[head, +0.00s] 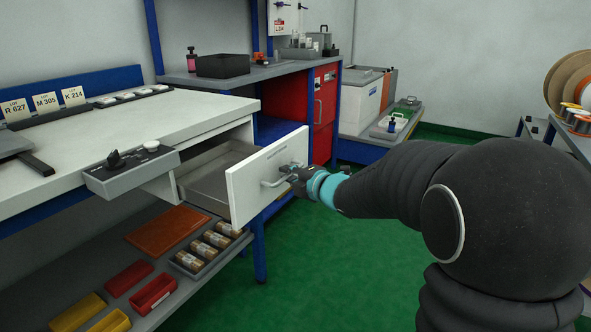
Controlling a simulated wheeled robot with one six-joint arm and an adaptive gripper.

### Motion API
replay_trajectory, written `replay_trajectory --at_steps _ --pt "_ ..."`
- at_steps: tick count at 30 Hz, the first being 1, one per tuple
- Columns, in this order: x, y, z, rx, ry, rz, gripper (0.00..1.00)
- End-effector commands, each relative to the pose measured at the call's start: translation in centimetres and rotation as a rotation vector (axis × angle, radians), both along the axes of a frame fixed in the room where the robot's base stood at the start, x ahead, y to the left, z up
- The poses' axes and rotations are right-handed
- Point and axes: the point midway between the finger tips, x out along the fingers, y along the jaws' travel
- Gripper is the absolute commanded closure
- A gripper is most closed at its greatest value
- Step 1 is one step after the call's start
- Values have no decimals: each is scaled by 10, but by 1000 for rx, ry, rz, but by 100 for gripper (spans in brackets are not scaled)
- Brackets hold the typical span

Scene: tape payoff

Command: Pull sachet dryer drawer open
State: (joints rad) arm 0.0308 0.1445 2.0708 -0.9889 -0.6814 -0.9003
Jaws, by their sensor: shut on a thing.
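The white-fronted drawer (246,195) stands well out from under the white workbench, and its grey inside (212,178) shows, looking empty in the part I can see. Small print on its front is too small to read. A metal bar handle (272,183) runs across the front. My gripper (291,173) is at the handle's right part, shut on it. The fingertips are small and partly hidden by the gripper body.
A grey control box (131,170) hangs at the bench's front edge, left of the drawer. A lower shelf (190,298) holds bins and a tray of rolls. A blue bench leg (259,250) stands below the drawer. Green floor (330,270) is clear in front.

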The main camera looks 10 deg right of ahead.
Motion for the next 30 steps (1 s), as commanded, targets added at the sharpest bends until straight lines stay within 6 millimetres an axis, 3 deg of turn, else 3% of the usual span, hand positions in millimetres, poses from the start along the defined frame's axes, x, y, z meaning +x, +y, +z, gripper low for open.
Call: replay_trajectory --at_steps 14,15,16,26,30 --pt "-6 2 1 0 -1 13 100" --pt "-6 2 1 0 -1 13 82" --pt "-6 2 1 0 -1 13 78" --pt "-8 1 1 0 -1 14 78" --pt "-17 -6 4 0 -2 12 78"
